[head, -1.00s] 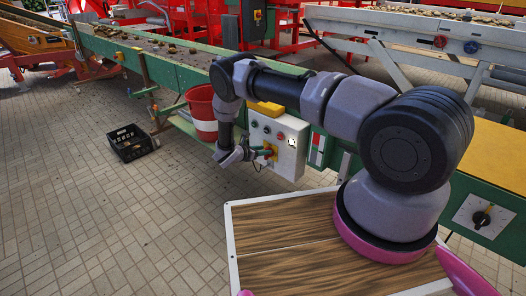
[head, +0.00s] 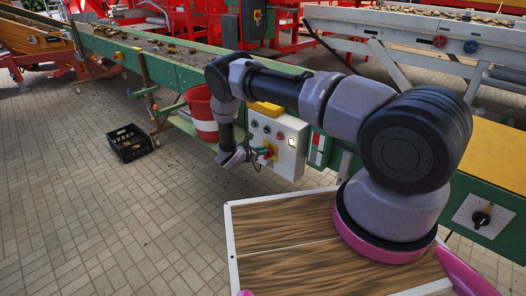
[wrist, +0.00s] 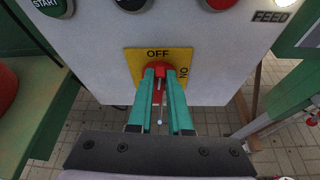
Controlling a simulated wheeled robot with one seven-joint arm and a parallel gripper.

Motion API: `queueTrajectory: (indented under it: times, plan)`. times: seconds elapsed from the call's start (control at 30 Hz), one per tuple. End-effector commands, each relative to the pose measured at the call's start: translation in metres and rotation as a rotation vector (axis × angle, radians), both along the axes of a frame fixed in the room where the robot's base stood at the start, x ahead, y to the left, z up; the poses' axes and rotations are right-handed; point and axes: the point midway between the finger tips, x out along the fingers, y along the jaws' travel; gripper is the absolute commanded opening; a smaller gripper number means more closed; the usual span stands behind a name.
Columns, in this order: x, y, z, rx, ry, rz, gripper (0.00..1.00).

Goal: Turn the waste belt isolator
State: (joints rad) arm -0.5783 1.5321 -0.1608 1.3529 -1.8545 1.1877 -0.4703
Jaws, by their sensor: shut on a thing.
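A red isolator handle (wrist: 160,67) sits on a square yellow plate (wrist: 137,56) on the front of a white control box (head: 292,157). The plate reads OFF at its top and ON at its right side. My gripper (wrist: 162,76) has its two teal fingers shut on the red handle, one on each side. The handle's grip seems to lie in line with OFF, but the fingers hide much of it. In the head view my gripper (head: 266,153) reaches the yellow plate (head: 273,150) from the left. No waste belt label is readable.
Start, black and red buttons and a lit FEED lamp (wrist: 281,5) are above the plate. A red and white bucket (head: 201,115) stands close behind my forearm. A black crate (head: 129,143) lies on the floor at left. Another black knob (head: 481,218) is at right.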

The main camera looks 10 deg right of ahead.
Motion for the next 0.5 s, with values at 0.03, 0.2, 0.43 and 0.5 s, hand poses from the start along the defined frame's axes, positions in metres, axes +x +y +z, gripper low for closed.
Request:
queueTrajectory:
  times: [0.03,0.2,0.43,0.5]
  plan:
    - [-0.001,0.0,0.0,0.017,-0.027,0.003,0.0]
    - [-0.006,-0.003,-0.001,0.101,-0.143,0.004,0.0]
    - [-0.011,-0.007,-0.004,0.229,-0.319,0.005,0.0]
    - [-0.013,-0.008,-0.006,0.269,-0.372,0.005,0.0]
